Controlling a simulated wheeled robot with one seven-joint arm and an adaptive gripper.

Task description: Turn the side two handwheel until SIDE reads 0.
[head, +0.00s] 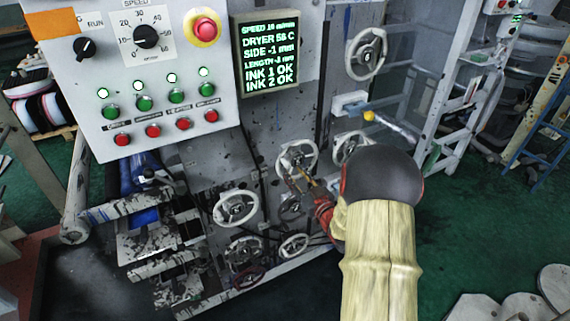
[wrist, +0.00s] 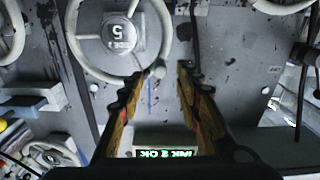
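The side two handwheel (wrist: 113,28) fills the upper left of the wrist view. Its grey hub carries an upside-down label, and a small knob (wrist: 157,72) sits on its lower right rim. It appears to be the pale wheel (head: 297,158) beside my gripper in the head view. My gripper (wrist: 160,76) is open, its fingertips on either side of the knob with a gap; contact cannot be told. In the head view my gripper (head: 303,179) reaches the wheel from the lower right. The display (head: 270,53) reads SIDE -1, unit blurred.
Other handwheels surround it: one at left (head: 236,208), one partly behind my arm (head: 349,146), one high at right (head: 366,53), and smaller ones below. A control panel (head: 150,70) with buttons juts out at upper left. Green floor (head: 480,210) is open at right.

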